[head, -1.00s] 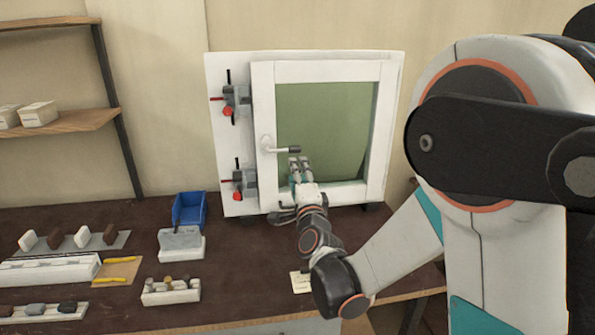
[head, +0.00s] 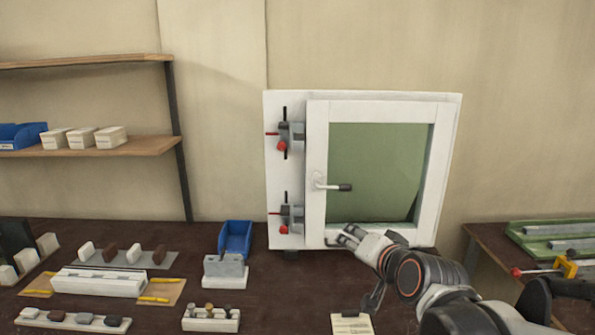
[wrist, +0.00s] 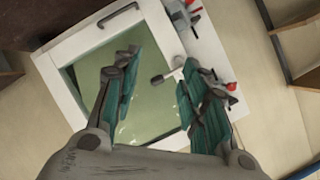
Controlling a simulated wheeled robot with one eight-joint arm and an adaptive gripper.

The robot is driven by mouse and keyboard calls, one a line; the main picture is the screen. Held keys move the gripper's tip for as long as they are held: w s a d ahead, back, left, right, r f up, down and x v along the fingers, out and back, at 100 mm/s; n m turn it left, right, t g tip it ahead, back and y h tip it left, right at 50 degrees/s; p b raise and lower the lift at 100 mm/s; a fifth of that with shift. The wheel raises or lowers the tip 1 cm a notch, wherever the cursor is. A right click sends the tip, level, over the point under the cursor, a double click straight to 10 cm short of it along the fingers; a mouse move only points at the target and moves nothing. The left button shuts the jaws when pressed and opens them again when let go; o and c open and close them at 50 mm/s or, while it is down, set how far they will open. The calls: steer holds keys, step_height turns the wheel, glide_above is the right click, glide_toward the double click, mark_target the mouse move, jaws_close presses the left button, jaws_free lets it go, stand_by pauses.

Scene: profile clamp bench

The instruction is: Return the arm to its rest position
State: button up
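My gripper (head: 350,236) is in front of the lower edge of the white window frame in the head view, with my arm reaching in from the lower right. In the wrist view my gripper (wrist: 157,85) has its two teal-padded fingers spread wide apart with nothing between them. The white window (head: 318,165) with greenish glass stands upright on the bench against the wall. Its handle (head: 333,186) sticks out to the right, and the handle (wrist: 165,77) shows beyond and between the fingers in the wrist view.
Two red-tipped clamps (head: 290,137) sit on the board left of the window. A wooden shelf (head: 150,146) hangs at left.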

steer(key=s+d+f+n+g+h, duration=0.1)
steer(key=s+d+f+n+g, duration=0.2)
steer(key=s, duration=0.7)
steer(key=s+d+f+n+g+h, duration=0.1)
steer(key=s+d+f+n+g, duration=0.2)
steer(key=s, duration=0.8)
steer(key=shift+d+f+h, duration=0.4)
steer(key=shift+d+f, duration=0.15)
steer(key=shift+f, duration=0.3)
